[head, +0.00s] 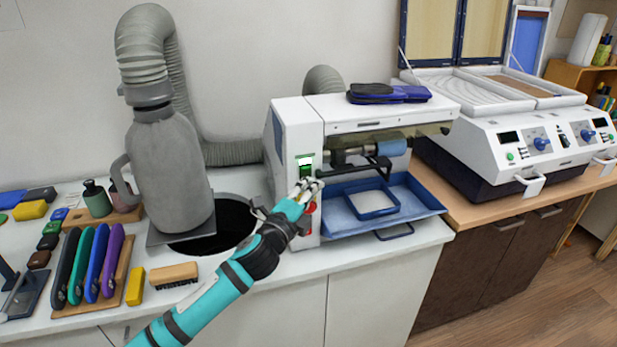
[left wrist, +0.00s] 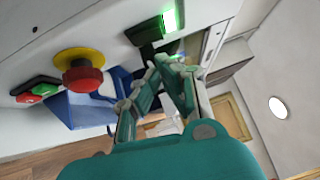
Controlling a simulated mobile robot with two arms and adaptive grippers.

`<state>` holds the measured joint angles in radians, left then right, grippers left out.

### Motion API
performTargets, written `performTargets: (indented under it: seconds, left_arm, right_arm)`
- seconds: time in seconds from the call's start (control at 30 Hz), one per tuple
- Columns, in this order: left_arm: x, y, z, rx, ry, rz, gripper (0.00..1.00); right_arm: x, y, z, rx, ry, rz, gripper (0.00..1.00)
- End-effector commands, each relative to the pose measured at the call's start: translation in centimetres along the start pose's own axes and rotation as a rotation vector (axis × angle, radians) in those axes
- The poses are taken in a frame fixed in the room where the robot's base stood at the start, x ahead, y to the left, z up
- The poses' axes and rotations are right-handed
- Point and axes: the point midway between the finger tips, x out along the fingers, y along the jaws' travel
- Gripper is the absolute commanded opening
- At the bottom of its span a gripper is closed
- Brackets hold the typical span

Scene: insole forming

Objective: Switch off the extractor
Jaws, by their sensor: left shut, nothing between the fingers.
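A green-lit switch (head: 305,162) is on the front left panel of the white machine (head: 292,140), which has a grey hose behind it. The switch also shows in the left wrist view (left wrist: 172,18), glowing green at the top. My left gripper (head: 308,186) is shut and empty, with its fingertips just below the switch in the head view. In the left wrist view the fingertips (left wrist: 167,62) are close to the switch; I cannot tell whether they touch. My right gripper is not in view.
A red emergency button on a yellow base (left wrist: 80,75) sits beside the switch, with green and red buttons (left wrist: 35,92) further off. A blue tray (head: 425,195) juts out to the right. A grey extractor bag (head: 165,170) and hose (head: 145,50) stand left.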

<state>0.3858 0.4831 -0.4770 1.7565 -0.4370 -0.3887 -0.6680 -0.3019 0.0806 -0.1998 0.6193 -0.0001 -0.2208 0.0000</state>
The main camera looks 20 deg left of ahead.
Motion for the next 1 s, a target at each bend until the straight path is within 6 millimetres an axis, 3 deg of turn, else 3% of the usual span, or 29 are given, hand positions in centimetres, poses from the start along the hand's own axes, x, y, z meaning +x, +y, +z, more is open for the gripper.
performTargets:
  seconds: [0.2, 1.0]
  left_arm:
    - [1.4, -0.1, 1.3, -0.002, 0.001, -0.001, 0.0]
    - [1.9, -0.3, 2.0, -0.002, 0.0, 0.0, 0.0]
  right_arm:
    - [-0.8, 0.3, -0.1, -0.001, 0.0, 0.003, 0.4]
    - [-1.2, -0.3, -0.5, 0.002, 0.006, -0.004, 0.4]
